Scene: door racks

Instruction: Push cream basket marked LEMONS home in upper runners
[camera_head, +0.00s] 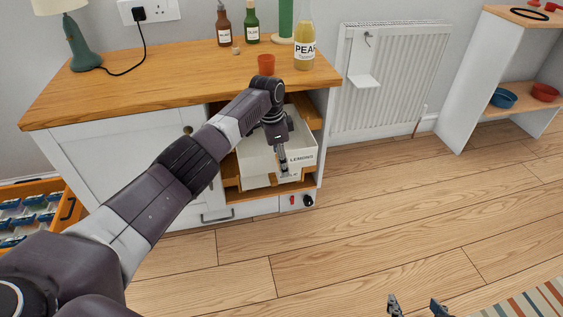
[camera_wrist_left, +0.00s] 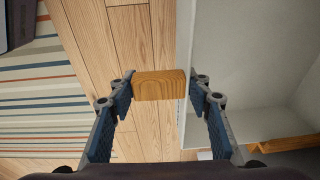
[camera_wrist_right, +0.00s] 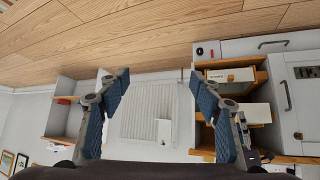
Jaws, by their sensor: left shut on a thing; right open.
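The cream basket marked LEMONS (camera_head: 303,157) sits part way out of the open cabinet, on the upper wooden runners (camera_head: 232,168). Its inside shows from above. My left gripper (camera_head: 284,168) is at the basket's front, its arm crossing the cabinet and hiding part of the basket. In the left wrist view its fingers are shut on a wooden block (camera_wrist_left: 160,85), which looks like the basket's handle, beside a pale basket wall (camera_wrist_left: 186,60). My right gripper (camera_head: 416,304) is open and empty over the floor, low in the head view.
A second pale basket (camera_wrist_right: 230,75) is below in the same cabinet. A red cup (camera_head: 266,64) and bottles stand on the wooden counter (camera_head: 150,85). A radiator (camera_head: 400,75) and a shelf unit (camera_head: 470,95) are to the right. The floor before the cabinet is clear.

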